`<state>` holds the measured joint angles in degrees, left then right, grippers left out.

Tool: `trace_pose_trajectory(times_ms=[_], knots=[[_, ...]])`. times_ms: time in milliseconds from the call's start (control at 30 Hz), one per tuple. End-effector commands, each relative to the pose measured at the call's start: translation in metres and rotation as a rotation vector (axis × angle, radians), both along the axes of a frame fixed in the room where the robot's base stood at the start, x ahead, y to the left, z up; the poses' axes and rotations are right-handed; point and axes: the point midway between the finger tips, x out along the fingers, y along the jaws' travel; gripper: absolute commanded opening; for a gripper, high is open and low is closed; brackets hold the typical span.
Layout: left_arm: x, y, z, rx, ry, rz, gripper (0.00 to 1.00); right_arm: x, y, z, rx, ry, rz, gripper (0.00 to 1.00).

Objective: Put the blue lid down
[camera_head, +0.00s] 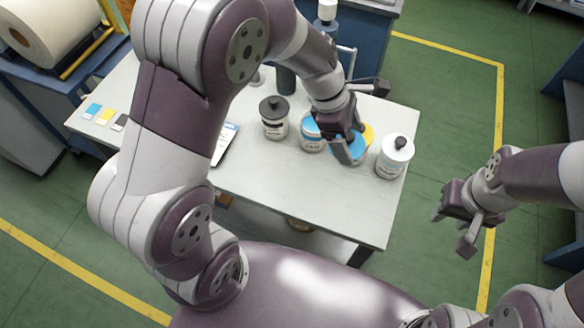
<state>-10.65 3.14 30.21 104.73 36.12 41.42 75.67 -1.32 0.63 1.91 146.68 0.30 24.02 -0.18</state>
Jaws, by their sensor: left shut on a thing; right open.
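My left gripper (350,146) is over the right part of the pale table and shut on the blue lid (355,151), which its fingers partly cover. I cannot tell whether the lid touches the table or anything under it. A yellow round thing (368,134) shows just behind the gripper, mostly hidden. A can with a blue top (311,133) stands just left of the gripper. My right gripper (464,228) is open and empty over the floor, right of the table.
A white can with a dark cap (393,158) stands near the table's right edge. A dark-capped can (273,118) stands left of the blue-topped can. Colour cards (107,116) lie at the left. The table's (310,207) front strip is clear.

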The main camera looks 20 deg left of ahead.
Motion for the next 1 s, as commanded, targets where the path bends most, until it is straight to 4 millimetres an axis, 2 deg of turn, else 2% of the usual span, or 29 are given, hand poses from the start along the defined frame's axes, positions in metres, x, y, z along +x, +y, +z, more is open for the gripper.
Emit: trace_pose_trajectory(times_ms=[33, 100, 267, 367, 600, 700, 833, 1000], knots=[[-0.013, 0.003, -0.027, -0.004, 0.005, 0.045, 0.53, 0.0, 0.0, -0.026, 0.0, 0.0, 0.0, 0.43], [-0.029, 0.007, -0.041, -0.005, 0.012, 0.118, 0.53, 0.0, 0.0, -0.035, 0.0, 0.0, 0.0, 0.43], [-0.053, 0.02, -0.057, 0.013, 0.035, 0.271, 0.53, 0.0, 0.0, -0.034, 0.0, 0.0, 0.0, 0.43], [-0.049, 0.036, -0.069, 0.02, 0.025, 0.32, 0.53, 0.0, 0.0, -0.039, 0.0, -0.001, 0.0, 0.43], [-0.044, 0.106, -0.11, 0.02, 0.025, 0.325, 0.53, 0.0, 0.0, -0.053, 0.0, 0.0, 0.0, 0.43], [-0.043, 0.126, -0.121, 0.019, 0.025, 0.32, 0.53, 0.0, 0.0, -0.055, 0.0, 0.0, 0.0, 0.43], [-0.043, 0.138, -0.13, 0.019, 0.024, 0.316, 0.53, 0.0, 0.0, -0.056, 0.0, 0.0, 0.0, 0.43], [-0.043, 0.139, -0.162, 0.019, 0.024, 0.313, 0.53, 0.0, 0.0, -0.066, 0.0, 0.0, 0.0, 0.43]])
